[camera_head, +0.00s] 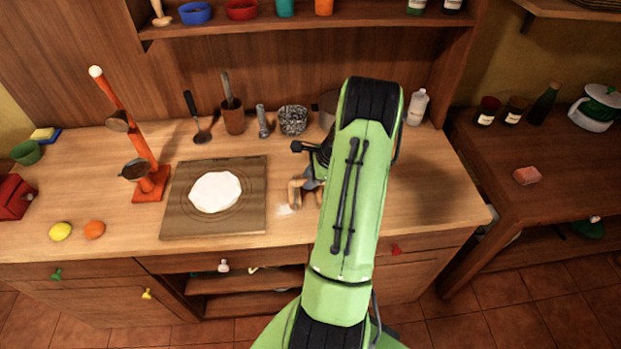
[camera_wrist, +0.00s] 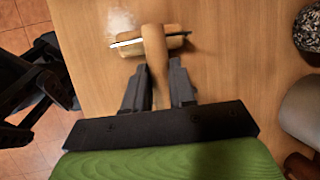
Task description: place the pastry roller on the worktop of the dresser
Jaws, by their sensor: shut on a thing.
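The pastry roller (camera_head: 294,192) is a small wooden tool with a handle and a crosswise roller head. It also shows in the wrist view (camera_wrist: 154,47), where its handle runs between my two fingers. My gripper (camera_wrist: 157,80) is shut on that handle, and in the head view my gripper (camera_head: 309,182) is partly hidden by my green arm. The roller is over the front middle of the dresser's wooden worktop (camera_head: 420,205), low and close to the surface. I cannot tell whether it touches the wood.
A board with a pale dough disc (camera_head: 215,191) lies left of the roller. A red stand (camera_head: 150,183), lemon (camera_head: 60,231) and orange fruit (camera_head: 94,230) are farther left. A mortar (camera_head: 232,120), speckled pot (camera_head: 293,120) and white bottle (camera_head: 417,106) stand behind. The worktop's right is clear.

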